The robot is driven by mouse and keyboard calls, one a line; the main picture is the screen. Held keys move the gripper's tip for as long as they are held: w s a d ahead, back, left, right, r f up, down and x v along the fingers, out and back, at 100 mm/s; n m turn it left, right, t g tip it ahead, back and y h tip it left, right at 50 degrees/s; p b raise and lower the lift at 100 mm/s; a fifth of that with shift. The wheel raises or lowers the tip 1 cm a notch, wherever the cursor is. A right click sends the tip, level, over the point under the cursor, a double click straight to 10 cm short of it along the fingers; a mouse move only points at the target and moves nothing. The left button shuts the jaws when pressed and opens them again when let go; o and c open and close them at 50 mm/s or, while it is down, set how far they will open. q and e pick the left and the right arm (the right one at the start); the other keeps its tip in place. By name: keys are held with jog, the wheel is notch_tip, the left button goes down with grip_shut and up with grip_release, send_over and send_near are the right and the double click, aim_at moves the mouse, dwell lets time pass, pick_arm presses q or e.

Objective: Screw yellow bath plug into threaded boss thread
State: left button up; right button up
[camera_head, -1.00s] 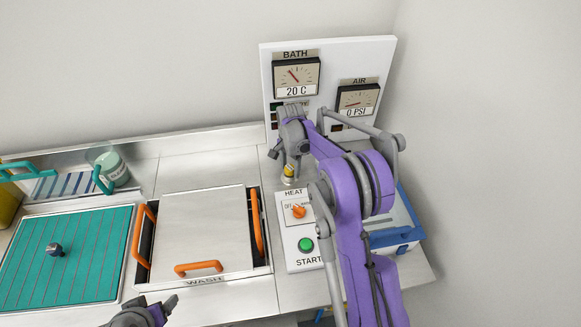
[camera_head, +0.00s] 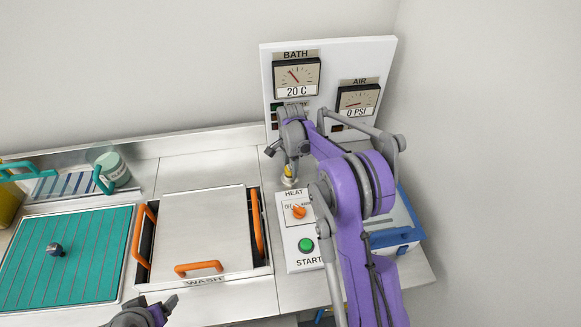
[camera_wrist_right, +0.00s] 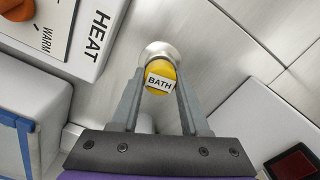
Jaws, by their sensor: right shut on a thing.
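The yellow bath plug (camera_wrist_right: 160,75) with a white BATH label is between the fingers of my right gripper (camera_wrist_right: 159,84), which is shut on it. In the head view the plug (camera_head: 288,171) shows as a small yellow patch under the right gripper (camera_head: 290,162). The pale metal threaded boss (camera_wrist_right: 157,52) is right at the plug; in the head view the boss (camera_head: 288,181) stands on the counter behind the HEAT panel. The thread itself is hidden. My left gripper (camera_head: 160,306) is at the bottom edge, its fingers partly cut off.
The HEAT panel (camera_head: 304,255) with an orange knob and green START button is close in front. The gauge board (camera_head: 330,55) stands behind. The WASH lid (camera_head: 205,230) with orange handles and a teal mat (camera_head: 95,255) are to the left. A blue-edged box (camera_head: 393,238) is to the right.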

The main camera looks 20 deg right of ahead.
jog(key=m, duration=0.4)
jog(key=shift+m, duration=0.4)
jog(key=m, duration=0.3)
jog(key=shift+s, duration=0.1)
jog(key=o, duration=0.8)
jog(key=shift+c, duration=0.2)
jog(key=n, duration=1.1)
jog(key=shift+n, duration=0.4)
